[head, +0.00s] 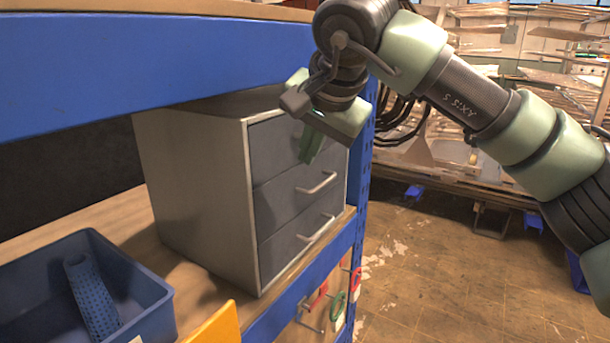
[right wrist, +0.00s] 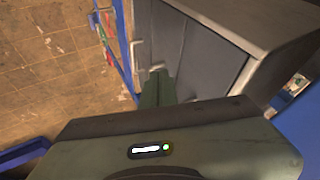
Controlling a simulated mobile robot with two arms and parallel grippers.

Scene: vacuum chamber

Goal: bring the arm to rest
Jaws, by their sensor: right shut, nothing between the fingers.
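My right arm reaches in from the right in the head view. Its right gripper (head: 311,144) is shut and empty, with the green fingers pointing down in front of the top drawer of the grey drawer cabinet (head: 195,185). In the right wrist view the shut fingers (right wrist: 157,88) show beside the front of the cabinet (right wrist: 240,22). I cannot tell whether they touch it. The drawers look closed. My left gripper is not in view.
The cabinet stands on a wooden shelf (head: 118,222) under a blue beam (head: 150,72). A blue bin (head: 150,300) holding a blue perforated piece (head: 92,298) is at the lower left. A yellow object (head: 215,327) is beside it. Open floor (head: 440,275) lies to the right.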

